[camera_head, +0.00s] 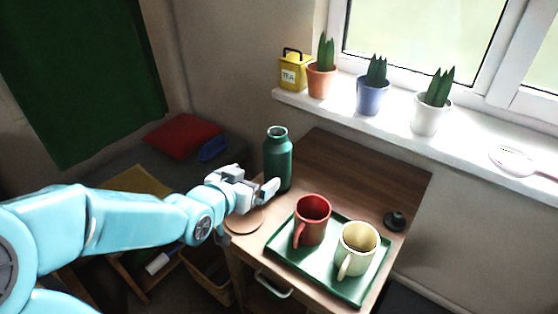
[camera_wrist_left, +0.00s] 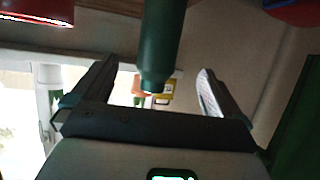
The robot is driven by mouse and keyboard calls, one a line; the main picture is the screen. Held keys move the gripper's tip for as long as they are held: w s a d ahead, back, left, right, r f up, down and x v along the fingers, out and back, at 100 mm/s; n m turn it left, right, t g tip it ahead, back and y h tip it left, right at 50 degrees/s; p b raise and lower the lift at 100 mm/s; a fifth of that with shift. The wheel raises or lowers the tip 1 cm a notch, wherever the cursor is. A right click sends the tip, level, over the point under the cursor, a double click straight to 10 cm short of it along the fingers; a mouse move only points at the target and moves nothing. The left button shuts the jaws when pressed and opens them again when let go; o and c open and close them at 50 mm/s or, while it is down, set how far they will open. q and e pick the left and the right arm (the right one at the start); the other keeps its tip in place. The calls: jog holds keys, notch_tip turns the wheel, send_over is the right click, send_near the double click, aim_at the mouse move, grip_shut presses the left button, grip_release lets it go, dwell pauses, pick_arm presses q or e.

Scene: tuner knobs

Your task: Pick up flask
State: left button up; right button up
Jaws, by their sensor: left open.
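The green flask (camera_head: 278,160) stands upright at the back left of the wooden table, its mouth uncapped. My left gripper (camera_head: 268,190) is at the flask's near left side, low on its body. In the left wrist view the flask (camera_wrist_left: 160,45) shows between the two spread fingers of the left gripper (camera_wrist_left: 158,88), and a gap is visible on each side of it. The left gripper is open and holds nothing. My right gripper is not in either view.
A green tray (camera_head: 312,285) with a red mug (camera_head: 311,220) and a cream mug (camera_head: 357,249) lies right of the gripper. A round brown disc (camera_head: 243,221) lies under the gripper. A black knob-like object (camera_head: 395,221) sits at right. The table's back (camera_head: 350,165) is clear.

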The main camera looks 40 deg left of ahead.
aim_at(271, 167)
pick_arm(q)
jog(key=p+x, duration=0.3)
jog(key=x, duration=0.5)
jog(key=shift+w+f, duration=0.1)
jog(key=shift+f, duration=0.15)
jog(key=shift+w+a, duration=0.1)
jog(key=shift+w, duration=0.35)
jog(key=x, duration=0.4)
jog(key=shift+w+a, duration=0.1)
jog(key=shift+w, duration=0.25)
jog(key=shift+w+r, duration=0.1)
jog(key=c, duration=1.4)
jog(key=shift+r, duration=0.15)
jog(key=shift+r+p, duration=2.9)
jog(key=shift+r, duration=6.95)
